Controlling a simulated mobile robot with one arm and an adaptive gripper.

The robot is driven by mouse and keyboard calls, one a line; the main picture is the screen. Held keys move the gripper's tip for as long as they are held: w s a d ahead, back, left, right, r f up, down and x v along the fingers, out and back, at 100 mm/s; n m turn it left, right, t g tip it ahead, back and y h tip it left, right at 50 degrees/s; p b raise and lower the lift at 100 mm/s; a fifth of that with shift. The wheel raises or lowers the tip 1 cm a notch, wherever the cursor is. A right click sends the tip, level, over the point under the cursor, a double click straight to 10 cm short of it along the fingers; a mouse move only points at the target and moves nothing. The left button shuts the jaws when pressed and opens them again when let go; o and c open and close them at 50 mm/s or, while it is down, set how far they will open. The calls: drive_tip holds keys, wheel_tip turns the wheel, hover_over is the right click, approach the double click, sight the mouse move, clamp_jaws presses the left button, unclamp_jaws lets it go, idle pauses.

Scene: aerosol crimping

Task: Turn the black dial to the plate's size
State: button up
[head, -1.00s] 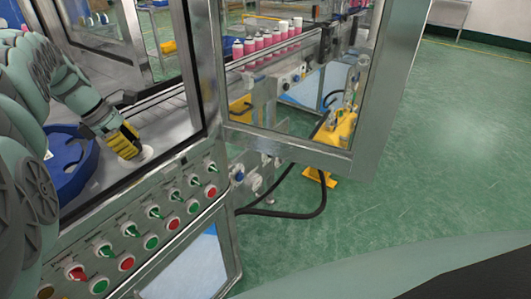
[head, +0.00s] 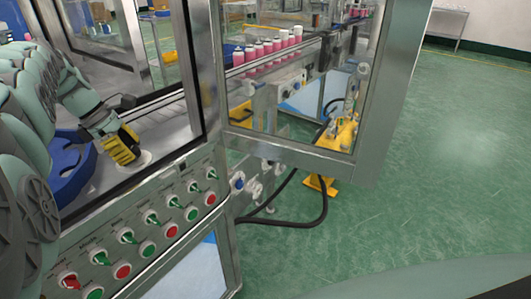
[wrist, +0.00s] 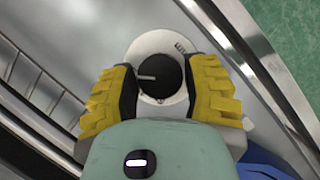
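The black dial (wrist: 160,76) sits on a round white base (wrist: 155,43) in the wrist view. Its white pointer line points to the picture's left. Small dark marks (wrist: 181,47) stand on the base's upper right, too small to read. My gripper (wrist: 161,82) has one yellow finger on each side of the dial, with the dark inner pads against its sides. In the head view my gripper (head: 129,153) is at the white base (head: 145,158), and the dial is hidden there. I cannot make out the plate's size in either view.
A blue curved part (head: 73,172) lies left of my gripper. A panel of green and red switches (head: 150,226) runs along the machine's front. A glazed door (head: 372,150) stands open at right. Pink cans (head: 262,53) line the conveyor behind. Green floor is clear at right.

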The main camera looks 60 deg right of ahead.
drive_tip(key=o, duration=0.4)
drive_tip(key=shift+r, duration=0.1)
wheel_tip(320, 180, up, 10)
drive_tip(key=shift+s+f, duration=0.1)
idle(0.4)
